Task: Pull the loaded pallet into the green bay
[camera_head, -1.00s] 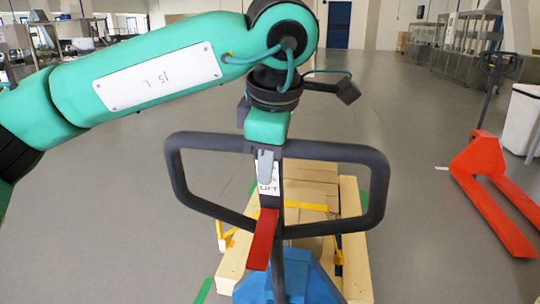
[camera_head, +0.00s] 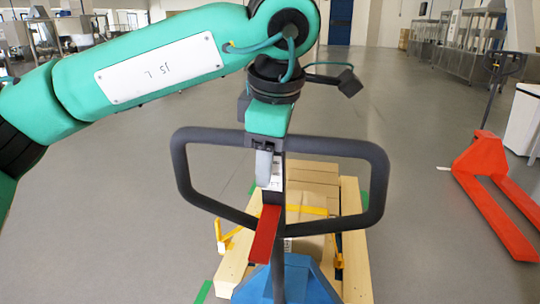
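My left gripper (camera_head: 265,152) comes down onto the middle of the top bar of the dark loop handle (camera_head: 375,190). A grey finger lies in front of the bar and the gripper looks shut on it; its far side is hidden. The handle has a red lever (camera_head: 264,234) and belongs to a blue pallet jack (camera_head: 305,283) at the bottom. Beyond it is a wooden pallet (camera_head: 353,250) loaded with cardboard boxes (camera_head: 312,175) and yellow straps. Green floor marks (camera_head: 203,291) show beside the pallet, partly hidden. My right gripper is out of view.
A red pallet jack (camera_head: 480,165) stands at the right, near a white bin (camera_head: 523,120). Metal workbenches (camera_head: 470,45) line the far right. Grey floor is open on the left and down the middle toward a blue door (camera_head: 340,22).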

